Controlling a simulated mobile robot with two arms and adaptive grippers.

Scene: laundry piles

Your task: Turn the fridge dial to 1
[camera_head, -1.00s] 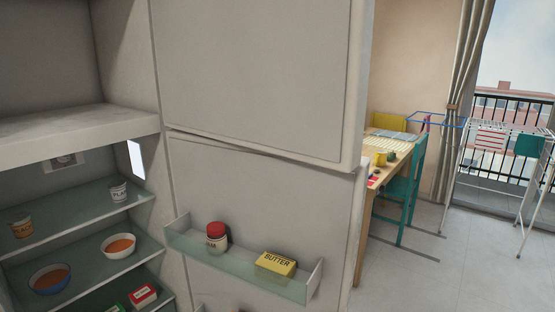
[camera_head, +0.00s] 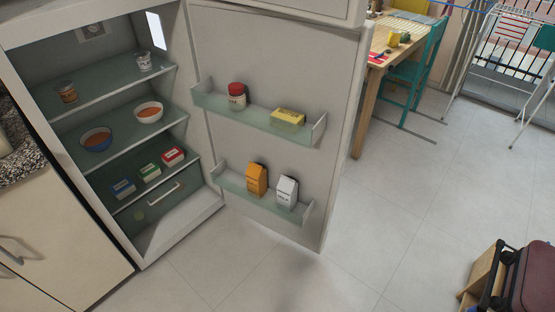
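The fridge (camera_head: 167,229) stands open at the left, with its door (camera_head: 288,58) swung out to the right. The dial (camera_head: 91,30) is a small round knob on a pale plate at the top of the fridge's back wall, above the top shelf. It is too small to read its setting. Neither of my grippers is in view.
Cups, bowls (camera_head: 96,139) and small boxes (camera_head: 149,172) stand on the glass shelves. Door racks hold a jar (camera_head: 237,95), butter (camera_head: 288,117) and cartons (camera_head: 256,180). A table (camera_head: 365,88) stands behind the door; a dark red suitcase (camera_head: 531,278) is at lower right. The floor in front is clear.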

